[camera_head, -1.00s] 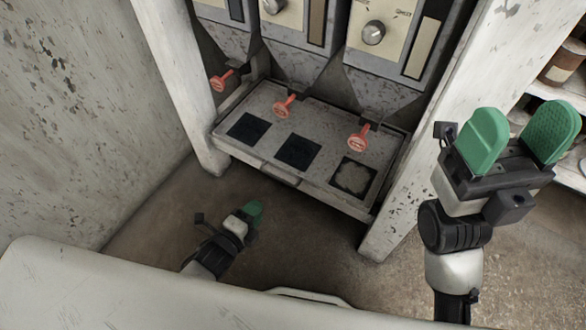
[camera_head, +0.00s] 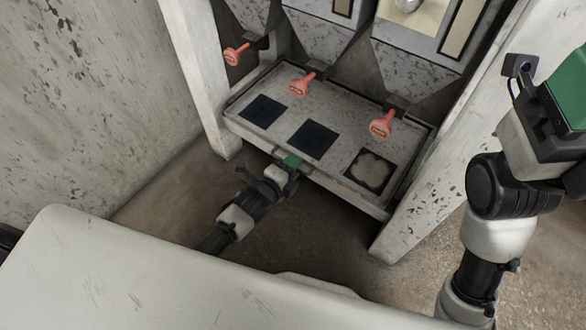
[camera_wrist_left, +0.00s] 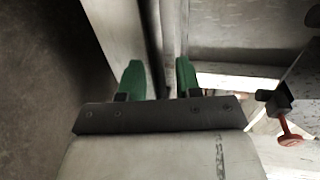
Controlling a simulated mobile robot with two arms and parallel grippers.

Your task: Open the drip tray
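The drip tray (camera_head: 285,92) is a worn grey metal tray with dark square insets, low in the white-framed dispenser. Its front handle is largely hidden by my left gripper (camera_head: 290,163), whose green fingertips are at the tray's front edge. In the left wrist view, the left gripper's green fingers (camera_wrist_left: 159,78) are apart, with a narrow bar-like part showing between or just beyond them. Contact cannot be told. My right gripper (camera_head: 570,90) is raised at the right edge, partly cut off, with one green finger showing.
Red-orange taps (camera_head: 381,127) hang above the tray; one also shows in the left wrist view (camera_wrist_left: 289,133). White posts (camera_head: 440,185) flank the tray. A stained wall (camera_head: 80,100) stands at left. Bare floor (camera_head: 165,185) lies in front and below.

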